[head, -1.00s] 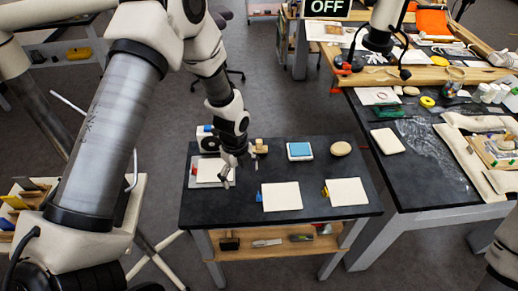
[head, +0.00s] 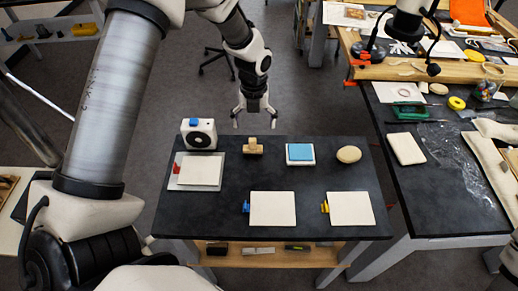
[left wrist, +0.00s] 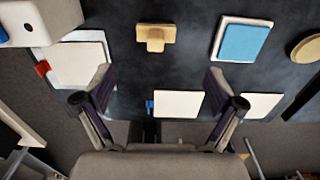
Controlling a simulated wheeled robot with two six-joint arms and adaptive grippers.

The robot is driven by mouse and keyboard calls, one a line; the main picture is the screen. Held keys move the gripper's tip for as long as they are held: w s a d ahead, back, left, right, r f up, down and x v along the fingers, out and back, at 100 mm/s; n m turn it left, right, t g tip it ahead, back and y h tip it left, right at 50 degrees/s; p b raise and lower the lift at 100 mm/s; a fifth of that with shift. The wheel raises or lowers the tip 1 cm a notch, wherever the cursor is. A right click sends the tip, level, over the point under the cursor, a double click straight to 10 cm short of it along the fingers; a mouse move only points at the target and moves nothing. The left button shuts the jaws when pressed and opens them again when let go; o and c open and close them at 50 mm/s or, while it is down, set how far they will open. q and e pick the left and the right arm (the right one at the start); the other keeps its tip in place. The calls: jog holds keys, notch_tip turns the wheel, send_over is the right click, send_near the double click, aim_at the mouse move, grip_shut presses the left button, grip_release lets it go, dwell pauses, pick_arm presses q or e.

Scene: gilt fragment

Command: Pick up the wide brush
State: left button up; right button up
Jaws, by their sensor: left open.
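A small tan T-shaped wooden piece (head: 253,146), which may be the wide brush, sits near the far edge of the dark table. It also shows in the left wrist view (left wrist: 155,38), at top centre. I cannot make out bristles on it. My left gripper (head: 254,118) is open and empty, fingers pointing down, and appears just past the table's far edge, behind the tan piece. In the left wrist view its two fingers (left wrist: 158,85) are spread wide with nothing between them. My right gripper is out of view.
A white box with a round dark face (head: 199,133) stands left of the tan piece. A blue-topped pad (head: 300,152) and an oval tan piece (head: 348,154) lie right. Cream panels (head: 272,209) (head: 350,209) (head: 200,171) lie nearer. A cluttered bench stands at right.

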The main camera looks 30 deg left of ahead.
aim_at(253, 147)
pick_arm(q)
jog(key=f, duration=0.1)
jog(key=f+b, duration=0.2)
jog(key=shift+s+f, duration=0.35)
jog(key=shift+f, duration=0.05)
jog(key=shift+w+f, duration=0.25)
jog(key=shift+f, duration=0.3)
jog(key=shift+w+f, duration=0.2)
jog(key=shift+f, duration=0.35)
jog(key=f+p, duration=0.1)
jog(key=f, duration=0.2)
jog(key=f+p, duration=0.1)
jog(key=shift+s+a+f+p, duration=0.25)
jog(key=shift+a+f+p, duration=0.1)
jog(key=shift+w+f, duration=0.2)
jog(key=shift+f, duration=0.2)
jog(key=shift+s+r, duration=0.1)
jog(key=shift+s, duration=0.05)
jog(key=c, duration=1.2)
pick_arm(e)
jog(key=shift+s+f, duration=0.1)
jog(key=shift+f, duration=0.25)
